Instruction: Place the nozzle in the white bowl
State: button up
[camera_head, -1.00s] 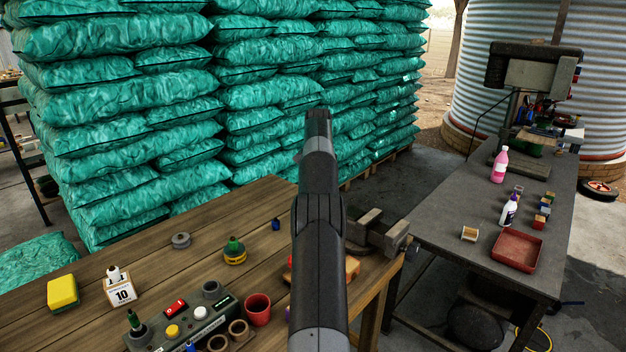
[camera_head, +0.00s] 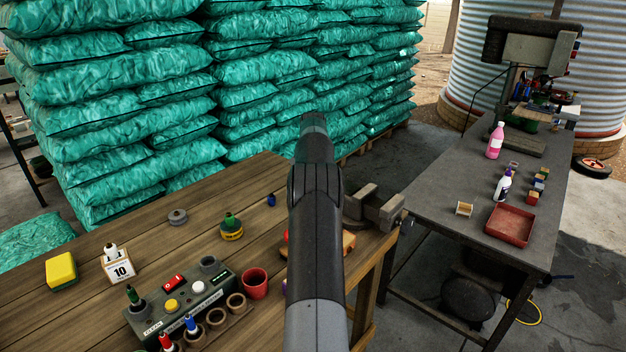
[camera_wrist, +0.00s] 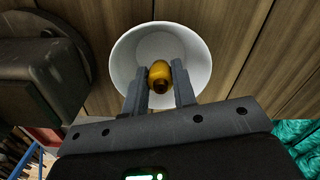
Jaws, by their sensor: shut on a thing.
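In the wrist view the white bowl (camera_wrist: 197,55) stands on the wooden table. My gripper (camera_wrist: 159,85) is over the bowl's near part, its two fingers closed on the orange-yellow nozzle (camera_wrist: 160,72). The nozzle shows between the fingertips, against the bowl's inside. I cannot tell whether it touches the bowl's bottom. In the head view my arm hides the bowl, the nozzle and my gripper.
On the wooden bench (camera_head: 60,315) are a yellow sponge (camera_head: 61,270), a button box (camera_head: 175,308), a red cup (camera_head: 254,283) and a vise (camera_head: 372,208). A grey table (camera_head: 455,180) at the right holds a red tray (camera_head: 512,226) and bottles. Stacked green bags (camera_head: 130,110) stand behind.

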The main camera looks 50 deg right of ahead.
jog(key=o, duration=1)
jog(key=shift+o, duration=0.2)
notch_tip(320, 180, up, 7)
jog(key=shift+f, duration=0.1)
dwell(0.5)
